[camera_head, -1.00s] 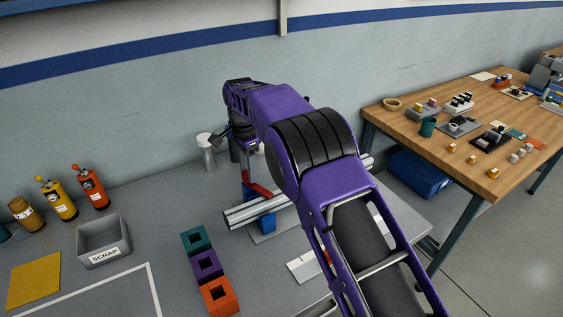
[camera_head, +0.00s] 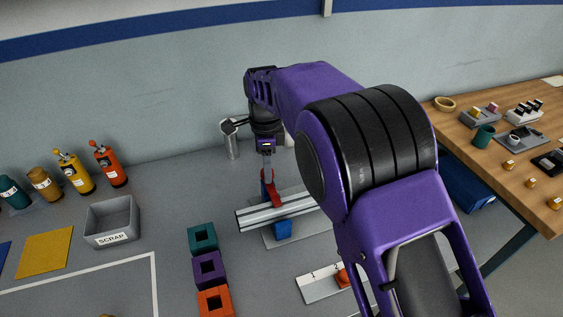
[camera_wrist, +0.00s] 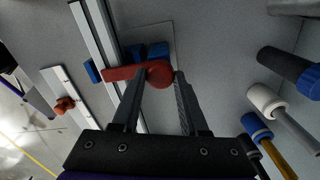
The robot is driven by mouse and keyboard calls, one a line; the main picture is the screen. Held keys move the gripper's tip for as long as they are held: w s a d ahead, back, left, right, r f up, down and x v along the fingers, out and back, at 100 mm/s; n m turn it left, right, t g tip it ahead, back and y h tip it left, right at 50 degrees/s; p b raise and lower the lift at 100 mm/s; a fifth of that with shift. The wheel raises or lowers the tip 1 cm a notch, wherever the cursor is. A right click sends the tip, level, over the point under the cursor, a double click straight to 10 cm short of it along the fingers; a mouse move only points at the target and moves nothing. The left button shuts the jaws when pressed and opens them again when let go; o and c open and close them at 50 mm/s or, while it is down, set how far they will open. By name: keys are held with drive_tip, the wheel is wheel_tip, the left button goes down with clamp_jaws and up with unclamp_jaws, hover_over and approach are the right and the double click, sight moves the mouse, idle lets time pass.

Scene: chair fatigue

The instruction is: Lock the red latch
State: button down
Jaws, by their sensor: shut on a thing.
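The red latch (camera_head: 273,194) stands at the silver rail (camera_head: 262,213) on the grey bench in the head view. In the wrist view the red latch (camera_wrist: 122,73) has a round end between my fingertips and a flat arm reaching left over the rail (camera_wrist: 92,32). My gripper (camera_wrist: 160,76) is shut on the latch's round end, with one finger on each side. In the head view my gripper (camera_head: 267,174) points down at the latch, partly hidden by its own wrist. Whether the latch is locked cannot be told.
A blue block (camera_head: 283,229) sits at the rail's front side. Three coloured square blocks (camera_head: 209,269) lie in a row to the left, beyond them a grey scrap bin (camera_head: 112,222). A metal cylinder (camera_head: 230,139) stands behind. A white plate with an orange part (camera_head: 342,277) lies in front.

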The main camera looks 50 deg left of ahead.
idle(0.4)
drive_tip(key=shift+c, duration=2.2)
unclamp_jaws()
wheel_tip(320, 180, up, 18)
drive_tip(key=p, duration=0.1)
drive_tip(key=shift+f, duration=0.25)
